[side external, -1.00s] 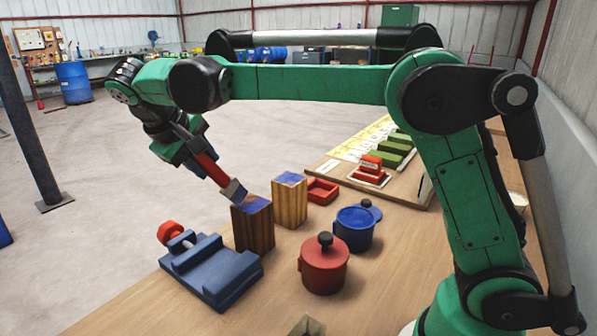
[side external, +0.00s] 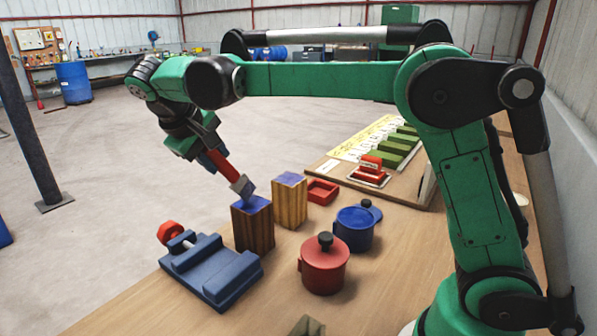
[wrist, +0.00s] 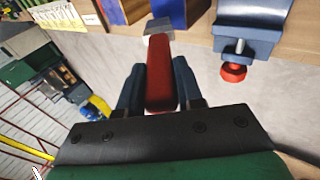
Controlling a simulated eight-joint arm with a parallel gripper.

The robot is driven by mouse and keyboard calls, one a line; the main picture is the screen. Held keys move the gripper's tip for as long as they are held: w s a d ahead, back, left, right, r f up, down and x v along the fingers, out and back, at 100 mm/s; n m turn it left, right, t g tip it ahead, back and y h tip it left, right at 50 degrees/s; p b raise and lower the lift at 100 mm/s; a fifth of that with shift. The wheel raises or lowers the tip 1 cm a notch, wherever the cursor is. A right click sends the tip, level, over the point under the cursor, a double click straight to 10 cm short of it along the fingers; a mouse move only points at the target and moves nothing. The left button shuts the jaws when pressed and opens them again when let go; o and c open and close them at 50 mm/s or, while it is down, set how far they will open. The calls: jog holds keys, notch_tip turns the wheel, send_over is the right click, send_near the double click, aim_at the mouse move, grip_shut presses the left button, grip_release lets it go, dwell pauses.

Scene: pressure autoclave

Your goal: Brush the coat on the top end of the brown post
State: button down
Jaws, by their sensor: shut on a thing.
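The brown post (side external: 253,228) stands upright on the table in the side view, with a blue coat on its top end (side external: 251,204). My gripper (side external: 212,160) is shut on the red handle of a brush (side external: 223,167), above and left of the post. The brush slants down to the right. Its grey head (side external: 242,187) is at the post's top, close to or touching the coat; I cannot tell which. In the wrist view the red handle (wrist: 160,75) sits between my fingers, and the pale head (wrist: 158,28) overlaps the post's blue area.
A lighter wooden post (side external: 290,202) with a blue top stands just behind right. A blue vise (side external: 212,270) with a red knob lies front left. A red pot (side external: 323,265), a blue pot (side external: 354,230) and a red tray (side external: 322,191) stand to the right.

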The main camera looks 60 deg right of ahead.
jog(key=shift+d+r, duration=0.1)
jog(key=shift+d, duration=0.6)
jog(key=shift+r, duration=3.9)
jog(key=shift+s+a, duration=0.1)
